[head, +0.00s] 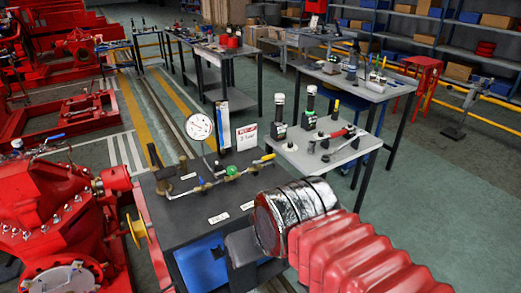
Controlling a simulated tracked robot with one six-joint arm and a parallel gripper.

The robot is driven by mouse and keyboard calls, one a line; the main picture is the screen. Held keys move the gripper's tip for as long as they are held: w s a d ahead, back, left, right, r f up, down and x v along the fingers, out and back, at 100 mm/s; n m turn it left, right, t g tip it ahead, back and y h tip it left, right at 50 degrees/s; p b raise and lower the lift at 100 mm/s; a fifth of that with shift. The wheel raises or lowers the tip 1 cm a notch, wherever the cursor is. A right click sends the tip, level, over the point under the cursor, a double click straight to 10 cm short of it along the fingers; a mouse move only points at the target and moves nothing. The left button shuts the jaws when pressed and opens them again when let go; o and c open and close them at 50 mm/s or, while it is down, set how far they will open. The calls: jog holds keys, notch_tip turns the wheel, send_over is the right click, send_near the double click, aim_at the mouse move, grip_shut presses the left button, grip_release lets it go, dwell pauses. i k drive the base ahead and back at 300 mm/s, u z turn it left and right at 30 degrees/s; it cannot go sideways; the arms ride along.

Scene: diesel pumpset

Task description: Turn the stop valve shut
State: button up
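A thin pipe with brass fittings (201,185) runs across a dark bench top. It carries a green round part (232,171), a yellow lever (265,158) at its right end and a black upright handle (156,157) near its left end. I cannot tell which of these is the stop valve; the small white labels are unreadable. A round white dial gauge (198,126) stands above the pipe. My arm, in red bellows and a silver band, comes in from the lower right. A dark grey block at its end, likely my gripper (243,247), is at the bench's front edge, apart from the pipe; its fingers are not discernible.
A grey table (325,148) with black-capped fittings and a red-handled tool is behind, to the right. Large red machinery (50,215) fills the left. Green floor is open at right.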

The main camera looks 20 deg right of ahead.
aim_at(269, 157)
jog(key=i, duration=0.85)
jog(key=z, duration=0.05)
